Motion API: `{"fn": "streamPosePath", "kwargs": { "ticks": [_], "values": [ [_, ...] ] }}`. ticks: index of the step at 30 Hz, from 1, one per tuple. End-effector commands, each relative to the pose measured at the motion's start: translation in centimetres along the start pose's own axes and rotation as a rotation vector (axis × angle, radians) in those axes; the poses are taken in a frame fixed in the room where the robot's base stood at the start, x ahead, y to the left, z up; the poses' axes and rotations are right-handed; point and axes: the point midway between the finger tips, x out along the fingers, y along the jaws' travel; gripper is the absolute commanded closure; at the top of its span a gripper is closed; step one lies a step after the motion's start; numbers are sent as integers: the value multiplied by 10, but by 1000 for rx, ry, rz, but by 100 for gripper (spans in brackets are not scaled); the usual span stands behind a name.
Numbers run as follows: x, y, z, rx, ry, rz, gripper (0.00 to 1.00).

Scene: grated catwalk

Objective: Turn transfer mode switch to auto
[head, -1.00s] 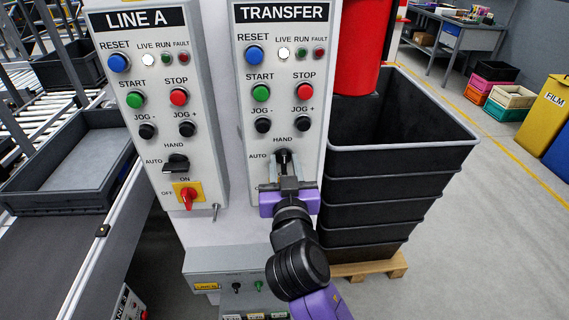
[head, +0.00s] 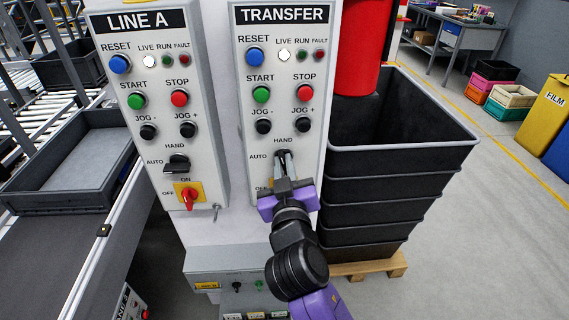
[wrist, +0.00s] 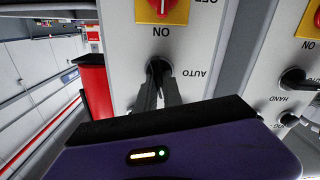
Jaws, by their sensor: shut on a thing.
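The transfer mode switch (head: 281,153) is a small black knob on the TRANSFER panel (head: 240,115), with HAND printed above it and AUTO to its left. My gripper (head: 284,163) reaches it from below, with its fingers shut on the knob. In the wrist view the scene is upside down. The knob (wrist: 158,65) sits between my fingertips (wrist: 158,76), and the AUTO label is just to its right. My fingers cover most of the knob, so I cannot tell which way it points.
A red rotary switch on a yellow plate (wrist: 180,13) is close to my fingers, mostly hidden in the head view. The LINE A panel (head: 154,113) with a similar black knob (head: 177,163) is to the left. Stacked black crates (head: 392,186) stand to the right.

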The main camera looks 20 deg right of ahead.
Motion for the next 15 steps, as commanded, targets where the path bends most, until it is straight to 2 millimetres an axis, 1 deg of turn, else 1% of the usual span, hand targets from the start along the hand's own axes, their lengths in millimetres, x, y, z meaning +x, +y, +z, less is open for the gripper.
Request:
{"fn": "streamPosePath", "kwargs": {
  "ticks": [15],
  "values": [
    [0, -3, -1, -492, -1, -2, 100]
  ]
}}
